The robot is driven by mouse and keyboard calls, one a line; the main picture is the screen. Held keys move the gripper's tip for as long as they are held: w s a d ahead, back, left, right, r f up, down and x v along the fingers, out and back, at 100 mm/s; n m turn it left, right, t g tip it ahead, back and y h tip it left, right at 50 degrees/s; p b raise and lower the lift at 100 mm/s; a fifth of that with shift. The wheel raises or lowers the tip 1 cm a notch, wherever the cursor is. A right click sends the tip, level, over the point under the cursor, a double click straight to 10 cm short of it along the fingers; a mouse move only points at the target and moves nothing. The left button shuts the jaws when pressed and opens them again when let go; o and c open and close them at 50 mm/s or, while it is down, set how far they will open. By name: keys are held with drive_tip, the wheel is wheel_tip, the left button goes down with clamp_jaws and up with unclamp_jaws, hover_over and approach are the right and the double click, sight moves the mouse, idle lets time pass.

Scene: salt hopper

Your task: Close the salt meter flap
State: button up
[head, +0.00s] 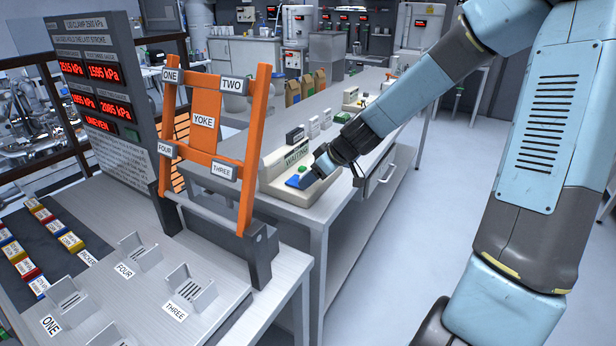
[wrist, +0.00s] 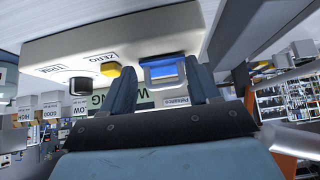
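A cream meter (head: 274,182) stands on the long bench, with a display reading WAITING (head: 297,155). In the wrist view the meter (wrist: 140,35) appears upside down, with a yellow ZERO button (wrist: 110,69) and a black TRIM knob (wrist: 79,84). A bright blue part in a grey frame (wrist: 165,70), perhaps the flap, is on its face; the blue also shows in the head view (head: 293,182). I cannot tell whether it stands open or shut. My gripper (wrist: 163,78) is open and empty, its fingers apart on either side of the blue part; contact is unclear.
An orange yoke frame (head: 203,122) stands at the left, beside a panel of red readouts (head: 95,75). Small labelled boxes (head: 313,127) stand behind the meter. A bench drawer (head: 381,172) is right of it. Clear floor (head: 400,270) lies to the right.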

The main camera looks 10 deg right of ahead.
drive_tip(key=shift+o, duration=0.6)
drive_tip(key=shift+r, duration=0.1)
drive_tip(key=v, duration=1.3)
idle(1.2)
drive_tip(key=shift+s+d+r, duration=0.15)
idle(0.4)
